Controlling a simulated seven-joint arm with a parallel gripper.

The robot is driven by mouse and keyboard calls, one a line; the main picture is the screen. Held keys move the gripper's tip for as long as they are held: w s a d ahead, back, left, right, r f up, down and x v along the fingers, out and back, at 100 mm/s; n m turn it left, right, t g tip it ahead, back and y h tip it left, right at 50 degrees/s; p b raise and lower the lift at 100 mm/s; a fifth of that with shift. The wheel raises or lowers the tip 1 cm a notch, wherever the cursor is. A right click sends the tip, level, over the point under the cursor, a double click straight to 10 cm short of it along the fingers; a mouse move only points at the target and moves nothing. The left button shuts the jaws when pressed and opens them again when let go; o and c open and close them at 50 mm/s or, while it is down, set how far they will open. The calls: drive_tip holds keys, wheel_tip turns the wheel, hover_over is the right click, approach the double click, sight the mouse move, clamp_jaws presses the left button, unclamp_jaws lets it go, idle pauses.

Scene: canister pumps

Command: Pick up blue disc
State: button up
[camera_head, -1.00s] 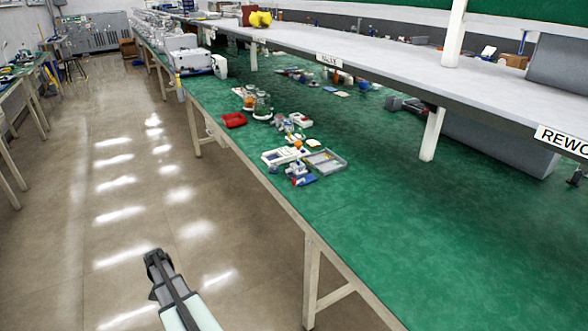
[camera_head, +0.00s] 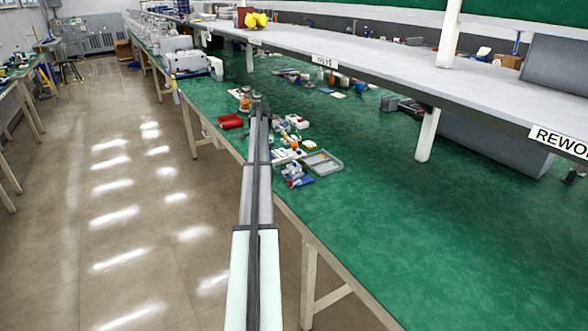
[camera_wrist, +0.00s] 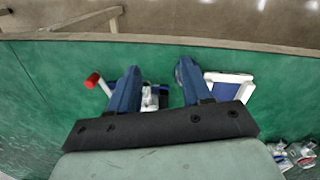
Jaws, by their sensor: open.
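My gripper (camera_head: 260,108) reaches out over the green bench near its front edge, beside a cluster of small parts. In the wrist view my gripper (camera_wrist: 156,68) is open, with its two blue fingers apart and pointing at the bench. A white and grey part (camera_wrist: 150,98) shows between the fingers, with dark blue next to it. Nothing is visibly held. I cannot make out a blue disc for certain. In the head view, a small blue item (camera_head: 301,182) lies at the near end of the cluster.
A grey tray (camera_head: 323,163) lies right of the cluster, and a red tray (camera_head: 231,121) lies left of my gripper. A red-tipped part (camera_wrist: 92,80) is left of the fingers in the wrist view. A white shelf (camera_head: 390,76) overhangs the bench. The bench's near right is clear.

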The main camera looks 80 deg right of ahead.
drive_tip(key=s+d+r+m, duration=0.3)
drive_tip(key=s+d+r, duration=0.4)
drive_tip(key=s+r, duration=0.4)
drive_tip(key=shift+h, duration=0.3)
drive_tip(key=f, duration=1.3)
drive_tip(key=shift+s+d+f, duration=0.15)
drive_tip(key=shift+s+f, duration=0.1)
drive_tip(key=shift+f, duration=0.1)
clamp_jaws()
